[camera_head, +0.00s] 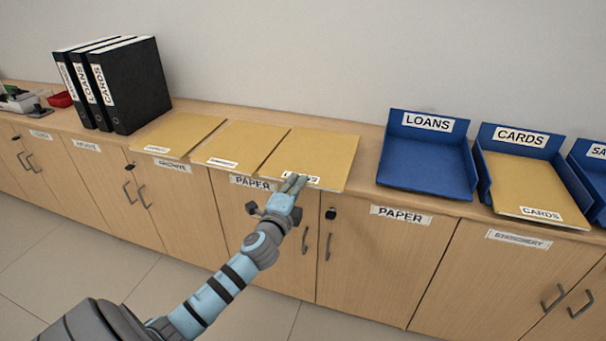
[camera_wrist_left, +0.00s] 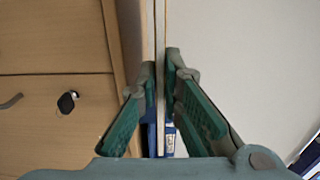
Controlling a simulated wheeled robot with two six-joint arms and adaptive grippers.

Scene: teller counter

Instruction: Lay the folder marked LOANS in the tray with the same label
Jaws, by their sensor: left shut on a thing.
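The LOANS folder (camera_head: 315,155) is a flat tan folder on the counter, the rightmost of three in a row. Its front label is partly covered by my left gripper (camera_head: 293,184), which is shut on its front edge. In the left wrist view the fingers (camera_wrist_left: 160,95) close on the folder's thin edge (camera_wrist_left: 160,40). The blue LOANS tray (camera_head: 425,175) stands to the right of the folder and is empty, with its label on the raised back. My right gripper is in neither view.
The blue CARDS tray (camera_head: 486,185), right of the LOANS tray, holds a tan CARDS folder (camera_head: 535,185). Another blue tray (camera_head: 590,172) is cut off at the right edge. Two tan folders (camera_head: 232,143) (camera_head: 180,133) lie left. Black binders (camera_head: 135,85) stand farther left. Bare counter separates folder and LOANS tray.

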